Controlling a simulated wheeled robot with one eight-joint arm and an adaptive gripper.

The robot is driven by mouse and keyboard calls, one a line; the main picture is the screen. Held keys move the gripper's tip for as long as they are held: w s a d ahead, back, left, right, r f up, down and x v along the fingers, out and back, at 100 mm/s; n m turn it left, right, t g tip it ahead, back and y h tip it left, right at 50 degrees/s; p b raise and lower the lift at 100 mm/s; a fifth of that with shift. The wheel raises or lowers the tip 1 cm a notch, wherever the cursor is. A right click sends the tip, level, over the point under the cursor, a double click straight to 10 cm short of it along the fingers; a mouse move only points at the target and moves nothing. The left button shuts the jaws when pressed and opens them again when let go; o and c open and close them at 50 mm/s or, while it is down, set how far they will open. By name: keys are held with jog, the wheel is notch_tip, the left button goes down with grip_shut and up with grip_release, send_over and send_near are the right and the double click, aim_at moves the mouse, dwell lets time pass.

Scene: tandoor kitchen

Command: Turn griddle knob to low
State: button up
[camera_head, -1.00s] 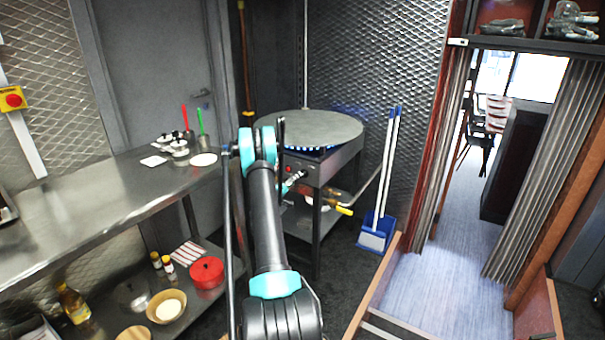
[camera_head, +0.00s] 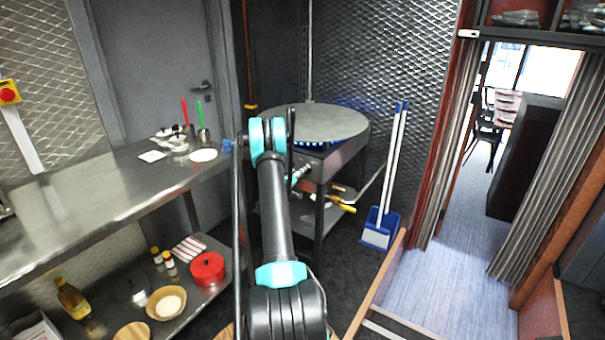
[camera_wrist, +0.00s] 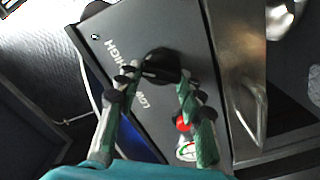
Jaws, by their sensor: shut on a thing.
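The griddle's round grey plate (camera_head: 325,120) sits on a metal stand at the centre back in the head view, with blue flames under its rim. Its black knob (camera_wrist: 162,64) is on the dark front panel (camera_wrist: 205,60) in the wrist view, beside the printed words HIGH and LOW. My gripper (camera_wrist: 154,84) is shut on the knob, one finger on each side. The fingers cover part of the knob, and I cannot tell its pointer's direction. In the head view my arm hides the knob.
A red button (camera_wrist: 182,124) is close to the right finger. A steel counter (camera_head: 100,195) with utensils stands at left, with a red pot (camera_head: 207,268) on its lower shelf. A blue dustpan (camera_head: 380,228) leans right of the griddle. Carpeted floor (camera_head: 440,250) lies open at right.

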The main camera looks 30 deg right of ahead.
jog(key=shift+n, duration=0.5)
jog(key=shift+c, duration=0.3)
jog(key=n, duration=1.3)
jog(key=shift+a+f, duration=0.1)
jog(key=shift+f, duration=0.25)
jog(key=o, duration=1.2)
jog(key=shift+c, duration=0.2)
jog(key=v, duration=0.7)
jog(key=shift+a, duration=0.15)
